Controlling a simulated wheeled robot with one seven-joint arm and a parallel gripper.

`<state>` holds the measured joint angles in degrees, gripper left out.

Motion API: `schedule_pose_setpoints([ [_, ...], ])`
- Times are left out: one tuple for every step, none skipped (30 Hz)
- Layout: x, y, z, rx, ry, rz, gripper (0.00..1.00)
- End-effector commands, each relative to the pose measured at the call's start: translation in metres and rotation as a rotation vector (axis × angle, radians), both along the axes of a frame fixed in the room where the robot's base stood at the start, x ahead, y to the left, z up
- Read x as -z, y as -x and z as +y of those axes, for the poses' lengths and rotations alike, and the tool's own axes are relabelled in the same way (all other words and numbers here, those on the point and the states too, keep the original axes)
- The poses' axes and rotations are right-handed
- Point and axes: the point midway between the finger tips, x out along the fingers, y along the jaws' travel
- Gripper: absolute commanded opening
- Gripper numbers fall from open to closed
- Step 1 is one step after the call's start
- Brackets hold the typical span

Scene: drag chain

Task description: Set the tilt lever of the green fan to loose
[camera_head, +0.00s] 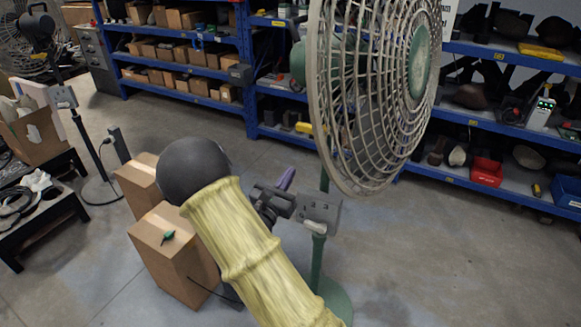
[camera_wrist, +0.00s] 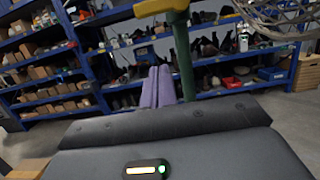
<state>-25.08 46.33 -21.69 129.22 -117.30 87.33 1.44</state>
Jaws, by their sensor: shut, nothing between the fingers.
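The green fan (camera_head: 420,65) stands at centre right, with a pale wire cage, a green pole (camera_head: 317,262) and a round green base (camera_head: 337,302). A yellow bar (camera_head: 304,128), which looks like the tilt lever, sticks out left beside the pole top. It also shows at the top edge of the wrist view (camera_wrist: 160,6), partly cut off. My gripper (camera_head: 287,179) has purple fingers closed together and empty. It is below the yellow bar and apart from it. In the wrist view the fingertips (camera_wrist: 160,85) appear just left of the green pole (camera_wrist: 185,60).
A grey control box (camera_head: 318,209) on the fan pole is close to my wrist. Cardboard boxes (camera_head: 170,250) stand on the floor at left. Blue shelves (camera_head: 250,100) with bins line the back. A black fan on a stand (camera_head: 62,95) is at far left. The floor at right is clear.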

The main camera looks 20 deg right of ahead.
Motion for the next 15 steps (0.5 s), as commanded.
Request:
schedule_pose_setpoints([
  [-0.004,-0.004,-0.007,0.005,0.001,-0.001,0.0],
  [-0.005,-0.006,-0.011,0.004,0.002,-0.001,0.0],
  [-0.007,-0.011,-0.016,0.005,0.0,-0.002,0.0],
  [-0.008,-0.014,-0.02,0.006,-0.001,-0.001,0.0],
  [-0.009,-0.017,-0.024,0.005,0.0,-0.002,0.0],
  [-0.011,-0.021,-0.03,0.006,0.001,-0.002,0.0],
  [-0.013,-0.024,-0.034,0.006,0.001,-0.002,0.0],
  [-0.014,-0.027,-0.038,0.005,-0.001,-0.002,0.0],
  [-0.016,-0.031,-0.043,0.006,-0.001,-0.003,0.0],
  [-0.017,-0.035,-0.047,0.006,0.0,-0.002,0.0],
  [-0.019,-0.038,-0.052,0.005,0.001,-0.002,0.0],
  [-0.02,-0.042,-0.057,0.005,0.0,-0.002,0.0],
  [-0.021,-0.045,-0.061,0.005,0.0,-0.002,0.0],
  [-0.022,-0.048,-0.065,0.005,0.0,-0.002,0.0],
  [-0.025,-0.052,-0.069,0.004,0.0,-0.001,0.0],
])
